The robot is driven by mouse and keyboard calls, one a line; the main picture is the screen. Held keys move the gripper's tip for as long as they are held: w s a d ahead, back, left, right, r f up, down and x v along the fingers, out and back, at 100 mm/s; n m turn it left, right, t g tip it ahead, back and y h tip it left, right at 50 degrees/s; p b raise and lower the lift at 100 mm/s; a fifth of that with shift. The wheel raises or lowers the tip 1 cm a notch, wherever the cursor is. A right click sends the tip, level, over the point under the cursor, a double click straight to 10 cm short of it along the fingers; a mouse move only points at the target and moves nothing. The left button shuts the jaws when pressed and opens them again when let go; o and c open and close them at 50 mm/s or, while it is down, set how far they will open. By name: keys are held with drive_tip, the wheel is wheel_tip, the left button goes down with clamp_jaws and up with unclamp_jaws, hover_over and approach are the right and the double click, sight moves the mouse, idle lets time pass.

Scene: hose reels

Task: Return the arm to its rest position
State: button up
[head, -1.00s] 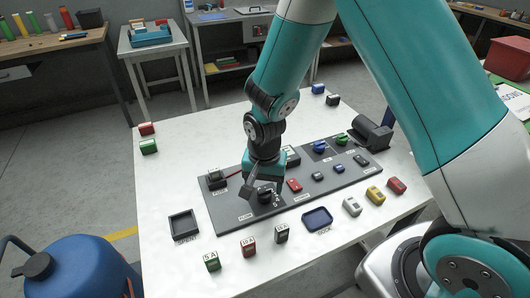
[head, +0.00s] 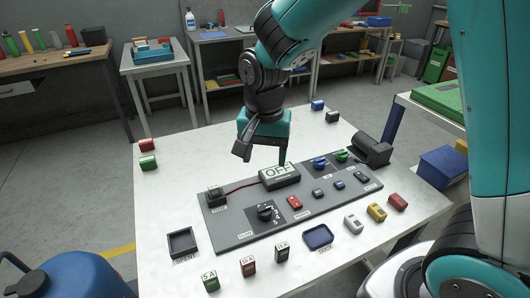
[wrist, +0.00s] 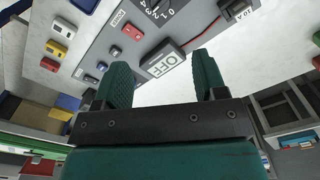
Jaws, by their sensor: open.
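The grey panel (head: 228,228) lies on the table (head: 180,190). The OFF box also shows in the wrist view (wrist: 163,62).
An empty black tray (head: 182,243) and a blue tray (head: 318,237) sit in front of the panel. Several small coloured blocks stand around the table, including a green one (head: 210,281). A blue tank (head: 75,275) is at the lower left. Workbenches line the back.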

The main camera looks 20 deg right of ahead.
drive_tip(key=s+a+r+n+y, duration=0.2)
drive_tip(key=s+r+n, duration=0.2)
drive_tip(key=s+n, duration=0.3)
drive_tip(key=s+a+r+n+y, duration=0.2)
drive_tip(key=s+r+n, duration=0.3)
drive_tip(key=s, duration=0.6)
drive_tip(key=shift+s+a+n, duration=0.2)
drive_tip(key=shift+s+n, duration=0.1)
drive_tip(key=shift+n, duration=0.7)
